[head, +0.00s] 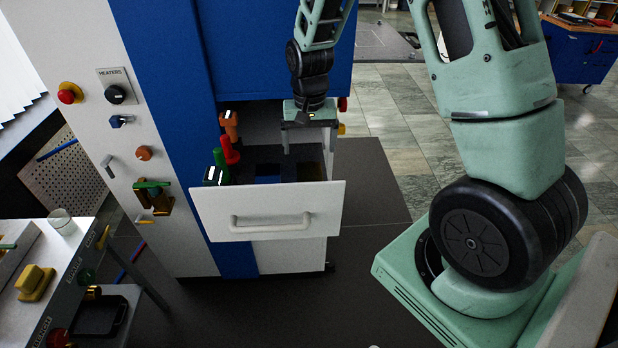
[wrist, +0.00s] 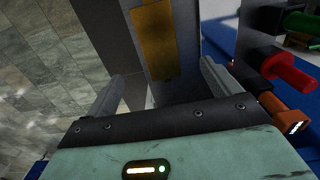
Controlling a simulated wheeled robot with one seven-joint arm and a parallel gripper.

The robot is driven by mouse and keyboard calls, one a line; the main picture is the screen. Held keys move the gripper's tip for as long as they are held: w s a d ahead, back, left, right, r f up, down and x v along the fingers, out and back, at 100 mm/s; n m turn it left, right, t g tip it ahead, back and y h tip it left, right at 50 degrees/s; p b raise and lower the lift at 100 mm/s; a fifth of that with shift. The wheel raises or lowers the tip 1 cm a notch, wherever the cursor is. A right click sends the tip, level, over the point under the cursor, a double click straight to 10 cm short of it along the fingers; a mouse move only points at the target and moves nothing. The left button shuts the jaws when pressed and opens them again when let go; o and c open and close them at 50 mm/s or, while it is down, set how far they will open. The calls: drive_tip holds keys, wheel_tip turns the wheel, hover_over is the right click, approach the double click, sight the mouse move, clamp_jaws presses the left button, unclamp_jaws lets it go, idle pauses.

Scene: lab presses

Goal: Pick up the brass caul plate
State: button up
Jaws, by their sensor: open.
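The brass caul plate (wrist: 153,40) shows in the wrist view as a flat, dull golden rectangle at the upper middle, lying in the drawer. My gripper (wrist: 160,72) is open, with one finger on each side of the view. Nothing is held. In the head view my gripper (head: 305,150) points down into the open drawer (head: 267,207). The plate is hard to make out there, in the dark behind the drawer front.
Red (head: 229,150), green (head: 221,165) and orange (head: 229,124) handles stand at the drawer's left side; the red handle (wrist: 290,72) is right of my gripper in the wrist view. The blue and white press cabinet (head: 165,120) rises beside the drawer. A bench (head: 60,275) stands at left.

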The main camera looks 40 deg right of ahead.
drive_tip(key=p, duration=0.1)
hover_over(310, 180)
wheel_tip(310, 180, down, 6)
drive_tip(key=shift+s+a+r, duration=0.1)
drive_tip(key=shift+a+r, duration=0.05)
drive_tip(key=shift+d+f+p, duration=0.2)
drive_tip(key=shift+f+p, duration=1.35)
drive_tip(key=shift+f, duration=1.2)
drive_tip(key=c, duration=1.4)
drive_tip(key=shift+r, duration=0.15)
